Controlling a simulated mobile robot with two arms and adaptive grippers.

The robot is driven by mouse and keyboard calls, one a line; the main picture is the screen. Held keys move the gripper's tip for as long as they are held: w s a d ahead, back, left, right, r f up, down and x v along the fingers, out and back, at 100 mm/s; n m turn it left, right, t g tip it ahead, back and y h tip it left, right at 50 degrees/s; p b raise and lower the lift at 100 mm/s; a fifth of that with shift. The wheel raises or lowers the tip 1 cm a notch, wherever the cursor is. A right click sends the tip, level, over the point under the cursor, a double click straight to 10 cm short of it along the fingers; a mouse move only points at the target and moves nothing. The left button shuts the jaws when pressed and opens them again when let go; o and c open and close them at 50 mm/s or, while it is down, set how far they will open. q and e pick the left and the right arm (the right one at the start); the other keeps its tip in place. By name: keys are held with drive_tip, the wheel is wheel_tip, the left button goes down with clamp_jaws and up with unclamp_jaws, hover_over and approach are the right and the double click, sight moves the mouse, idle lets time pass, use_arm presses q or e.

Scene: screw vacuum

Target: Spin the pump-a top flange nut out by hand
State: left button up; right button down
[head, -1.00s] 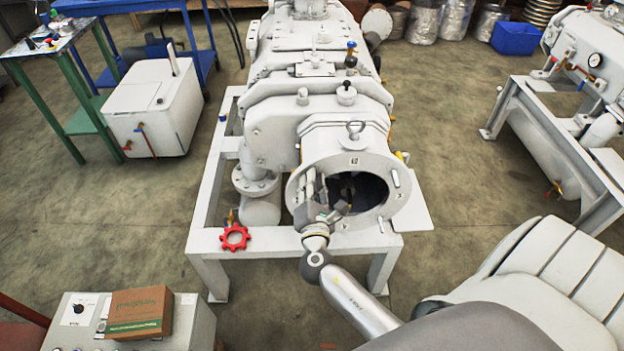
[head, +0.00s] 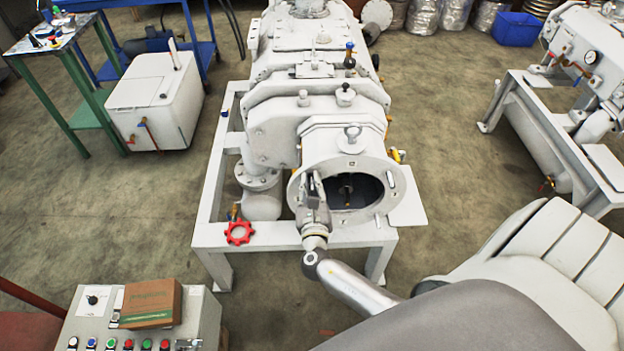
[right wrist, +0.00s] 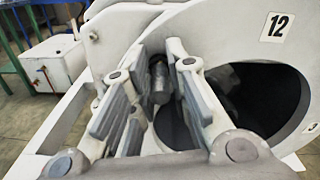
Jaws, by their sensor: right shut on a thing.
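The grey vacuum pump (head: 315,130) stands on a white frame. Its round front flange (head: 380,207) surrounds a dark opening. My right gripper (head: 316,182) is at the left side of this flange, its fingers pointing away from me. In the right wrist view its fingers (right wrist: 156,78) are on either side of a short grey metal cylinder (right wrist: 159,84), which looks like the flange nut; the gripper is shut on it. The fingers partly hide it, and its thread cannot be made out. A number plate (right wrist: 277,26) is on the flange. My left gripper is not in view.
A red handwheel (head: 239,232) is at the frame's front left. A control box (head: 210,318) with a cardboard box (head: 151,303) stands at the lower left. Another pump unit (head: 560,130) is on the right. Open floor lies on both sides.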

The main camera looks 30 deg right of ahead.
drive_tip(key=n+p, duration=0.1)
drive_tip(key=n, duration=0.1)
drive_tip(key=r+n+p, duration=0.1)
drive_tip(key=n, duration=0.1)
drive_tip(key=shift+w+d+n+p, duration=0.1)
drive_tip(key=shift+w+n+p, duration=0.05)
drive_tip(key=shift+n+p, duration=0.2)
drive_tip(key=shift+f+n+p, duration=0.15)
drive_tip(key=shift+n+p, duration=1.15)
drive_tip(key=shift+n, duration=0.95)
drive_tip(key=c, duration=1.3)
unclamp_jaws()
drive_tip(key=shift+w+f, duration=0.1)
drive_tip(key=shift+f, duration=0.05)
drive_tip(key=shift+c, duration=0.2)
drive_tip(key=shift+f, duration=0.1)
